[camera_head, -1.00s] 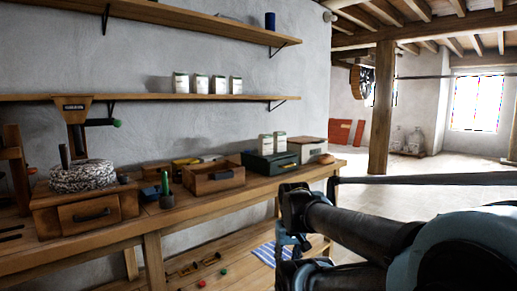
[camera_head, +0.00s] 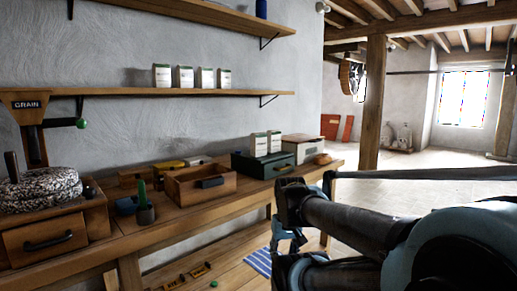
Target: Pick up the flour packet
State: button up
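White packets with green tops, which look like flour packets, show in two places. Several (camera_head: 184,76) stand upright in a row on the lower wall shelf. Two more (camera_head: 266,144) stand upright side by side on a dark green box (camera_head: 282,169) on the workbench. I cannot read their labels. My folded arm fills the lower right. What seems to be my gripper (camera_head: 285,240) shows partly between its dark links, in front of the bench's right end and apart from the packets. Its fingers are not clear, and I cannot see anything held.
A wooden post (camera_head: 374,105) stands right of the bench. Open floor (camera_head: 430,178) lies beyond.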

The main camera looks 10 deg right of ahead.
jog(key=o, duration=0.5)
jog(key=shift+s+a+r, duration=0.15)
jog(key=shift+s+r, duration=0.15)
jog(key=shift+r, duration=0.05)
jog(key=shift+c, duration=0.2)
jog(key=o, duration=0.5)
jog(key=w+a+r+m+y, duration=0.1)
jog(key=w+a+r+m, duration=0.1)
jog(key=w, duration=0.1)
jog(key=w+a+r+m+t+y, duration=0.1)
jog(key=w+a+r+m+y, duration=0.1)
jog(key=w+m, duration=0.1)
jog(key=w+a+r+m+t+y, duration=0.1)
jog(key=w+r+m, duration=0.1)
jog(key=w, duration=0.3)
jog(key=shift+a+r+m+y, duration=0.3)
jog(key=shift+a+r, duration=0.1)
jog(key=m+t+y, duration=0.4)
jog(key=m+t, duration=0.7)
jog(key=m, duration=1.2)
send_near(262, 140)
jog(key=x, duration=0.7)
jog(key=shift+a+f, duration=0.15)
jog(key=shift+a, duration=0.05)
jog(key=shift+x, duration=2.8)
